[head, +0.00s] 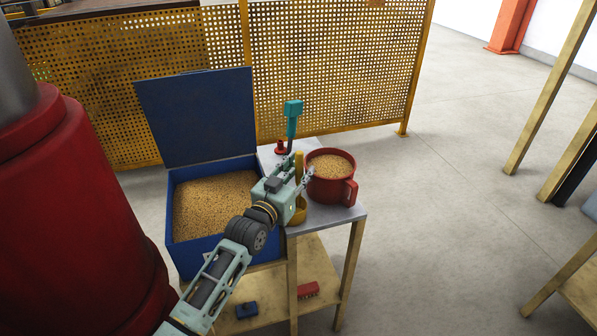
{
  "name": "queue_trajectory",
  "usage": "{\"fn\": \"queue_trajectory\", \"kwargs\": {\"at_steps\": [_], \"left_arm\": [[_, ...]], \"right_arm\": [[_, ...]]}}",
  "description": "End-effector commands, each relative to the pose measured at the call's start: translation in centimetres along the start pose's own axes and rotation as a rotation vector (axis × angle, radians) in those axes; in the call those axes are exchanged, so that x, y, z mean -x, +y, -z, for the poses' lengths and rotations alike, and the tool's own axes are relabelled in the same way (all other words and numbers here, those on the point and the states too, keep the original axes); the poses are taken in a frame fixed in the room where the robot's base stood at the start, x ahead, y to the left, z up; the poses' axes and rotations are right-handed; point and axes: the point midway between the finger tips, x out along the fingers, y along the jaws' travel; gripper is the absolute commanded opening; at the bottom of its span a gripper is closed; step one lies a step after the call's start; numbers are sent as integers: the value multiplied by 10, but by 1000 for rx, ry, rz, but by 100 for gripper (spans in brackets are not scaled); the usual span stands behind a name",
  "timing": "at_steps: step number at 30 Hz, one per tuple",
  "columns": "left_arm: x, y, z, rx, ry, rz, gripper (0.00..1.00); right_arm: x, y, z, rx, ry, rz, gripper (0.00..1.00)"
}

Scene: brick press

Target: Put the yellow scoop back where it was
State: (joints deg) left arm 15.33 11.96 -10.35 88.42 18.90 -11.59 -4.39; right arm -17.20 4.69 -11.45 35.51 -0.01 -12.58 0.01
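The yellow scoop stands about upright, its handle (299,163) up and its round bowl (300,212) low near the front edge of the small grey-topped table (325,214). My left gripper (299,171) reaches in from the lower left with its fingers at the two sides of the scoop's handle. The gripper hides the middle of the scoop, and I cannot tell whether the fingers press on the handle or whether the bowl touches the tabletop. My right gripper is not in view.
A blue bin (183,251) of tan granules, lid raised, stands left of the table. A red mug (324,190) of granules stands close right of the scoop. A teal-handled tool (292,112) and a small red object (280,148) are behind. Red and blue bricks lie on the lower shelf.

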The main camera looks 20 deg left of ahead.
Motion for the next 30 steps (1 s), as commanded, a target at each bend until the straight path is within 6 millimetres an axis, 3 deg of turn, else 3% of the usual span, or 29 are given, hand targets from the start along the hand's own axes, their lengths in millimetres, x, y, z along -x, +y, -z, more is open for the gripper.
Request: {"fn": "queue_trajectory", "kwargs": {"at_steps": [7, 11, 24, 30], "left_arm": [[0, 0, 3, 0, 1, 0, 35], [12, 0, 0, 0, -2, 0, 35], [98, 0, 0, 0, -2, 0, 35], [118, 0, 1, 0, -1, 0, 35]], "right_arm": [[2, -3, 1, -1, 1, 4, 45], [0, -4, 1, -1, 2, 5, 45], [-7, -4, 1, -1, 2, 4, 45], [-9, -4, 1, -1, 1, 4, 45]]}}
